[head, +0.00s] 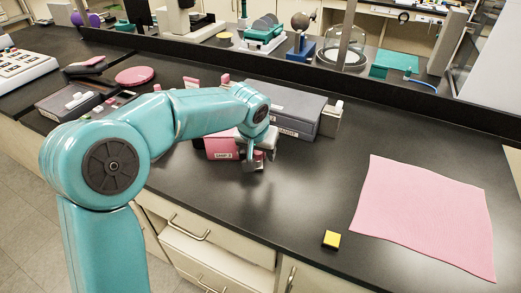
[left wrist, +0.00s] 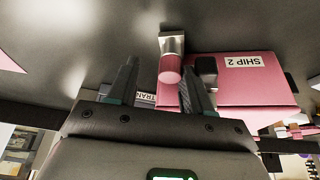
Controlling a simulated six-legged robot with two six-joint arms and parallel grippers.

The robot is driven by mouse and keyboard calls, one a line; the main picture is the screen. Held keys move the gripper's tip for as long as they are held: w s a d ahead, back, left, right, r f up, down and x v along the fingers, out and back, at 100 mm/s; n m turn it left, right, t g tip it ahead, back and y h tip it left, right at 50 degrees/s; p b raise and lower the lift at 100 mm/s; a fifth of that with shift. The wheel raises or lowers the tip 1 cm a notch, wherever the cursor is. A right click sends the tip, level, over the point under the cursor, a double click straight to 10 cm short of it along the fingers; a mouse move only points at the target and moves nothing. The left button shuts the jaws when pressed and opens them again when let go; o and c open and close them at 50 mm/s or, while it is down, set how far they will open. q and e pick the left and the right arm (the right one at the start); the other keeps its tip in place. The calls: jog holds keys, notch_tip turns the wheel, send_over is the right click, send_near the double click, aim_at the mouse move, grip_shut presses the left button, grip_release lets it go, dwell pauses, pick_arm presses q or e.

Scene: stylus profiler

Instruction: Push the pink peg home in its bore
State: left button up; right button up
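The pink peg (left wrist: 170,69) shows in the left wrist view as a round pink end projecting from a silver metal block (left wrist: 172,43). How deep it sits in its bore I cannot tell. In the head view the silver block (head: 253,167) stands on the black bench, just under my gripper, which hides most of the peg. My left gripper (head: 261,152) points down there, its fingers apart. In the left wrist view the peg end lies between the fingers (left wrist: 157,75), nearer the right one, with no clear contact. My right gripper is not in view.
A pink labelled box (head: 221,148) stands just left of the gripper. A large grey case (head: 292,108) lies behind it. The bench between case and cloth is clear.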

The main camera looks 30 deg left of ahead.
pick_arm(q)
notch_tip(320, 180, up, 7)
jog(key=p, duration=0.4)
jog(key=shift+p, duration=0.3)
jog(key=shift+f, duration=0.1)
